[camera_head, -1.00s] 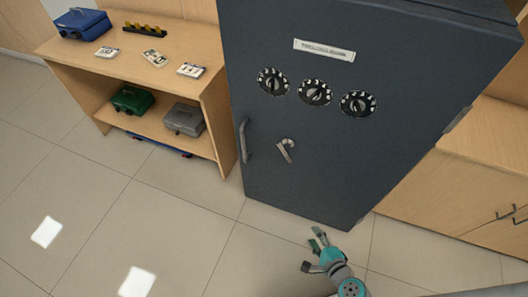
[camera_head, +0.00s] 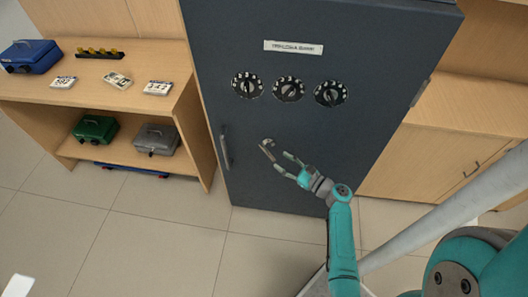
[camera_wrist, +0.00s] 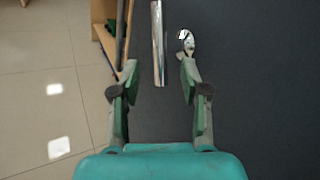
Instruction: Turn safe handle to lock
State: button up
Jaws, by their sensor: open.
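The dark grey safe (camera_head: 300,45) stands upright with its door facing me. The lever's rounded end (camera_wrist: 186,42) shows by the right fingertip. I cannot tell whether any finger touches it.
Three black dials (camera_head: 288,89) sit above the lever. A vertical pull handle (camera_head: 225,148) is at the door's left edge. A wooden shelf (camera_head: 185,82) with cash boxes stands left of the safe, and a wooden cabinet (camera_head: 430,150) stands right. The tiled floor in front is largely clear.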

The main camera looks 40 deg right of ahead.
aim_at(270, 153)
jog(key=w, duration=0.5)
jog(key=w+a, duration=0.1)
jog(key=w, duration=0.2)
jog(key=shift+a, duration=0.1)
jog(key=shift+c, duration=0.2)
grip_shut()
